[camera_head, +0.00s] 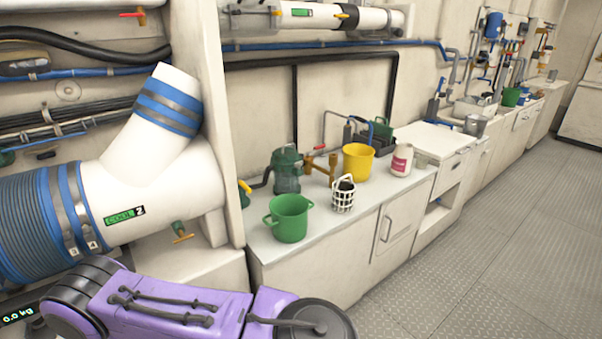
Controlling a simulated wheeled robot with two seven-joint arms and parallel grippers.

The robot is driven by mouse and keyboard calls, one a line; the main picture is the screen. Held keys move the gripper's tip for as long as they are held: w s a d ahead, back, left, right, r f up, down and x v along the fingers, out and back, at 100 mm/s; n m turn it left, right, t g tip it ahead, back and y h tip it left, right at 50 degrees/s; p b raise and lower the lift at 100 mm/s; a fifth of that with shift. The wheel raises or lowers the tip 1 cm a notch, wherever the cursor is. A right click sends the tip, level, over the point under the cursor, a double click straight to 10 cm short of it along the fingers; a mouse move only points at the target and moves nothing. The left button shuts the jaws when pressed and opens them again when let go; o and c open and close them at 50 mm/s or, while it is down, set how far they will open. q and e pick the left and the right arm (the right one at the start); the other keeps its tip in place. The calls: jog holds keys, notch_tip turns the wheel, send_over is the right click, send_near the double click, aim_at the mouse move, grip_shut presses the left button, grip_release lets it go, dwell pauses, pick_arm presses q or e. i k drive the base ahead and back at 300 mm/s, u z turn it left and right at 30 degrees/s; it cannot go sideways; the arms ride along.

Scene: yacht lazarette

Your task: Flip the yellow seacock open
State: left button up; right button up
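Several small valve handles show, and I cannot tell for certain which is the yellow seacock. A short yellow lever (245,187) sticks out at the edge of the wall panel, just above the counter's left end. A green-bodied valve (180,231) with an orange-yellow handle sits below the large white pipe. An orange-yellow handle (342,15) is on the upper white pipe. A brass valve fitting (320,166) stands on the counter behind the buckets. These are too small to tell open from closed. Neither of my grippers is in view.
The counter (263,243) holds a green two-handled pot (289,218), a white basket (343,195), a yellow bucket (358,162), a white jar (401,160) and a green strainer (287,170). The large white pipe (150,185) fills the left. The metal floor (480,240) at right is clear.

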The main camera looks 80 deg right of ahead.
aim_at(240, 182)
jog(key=z, duration=2.25)
jog(key=k, duration=0.65)
jog(key=z, duration=0.9)
jog(key=i, duration=1.8)
jog(key=u, duration=0.45)
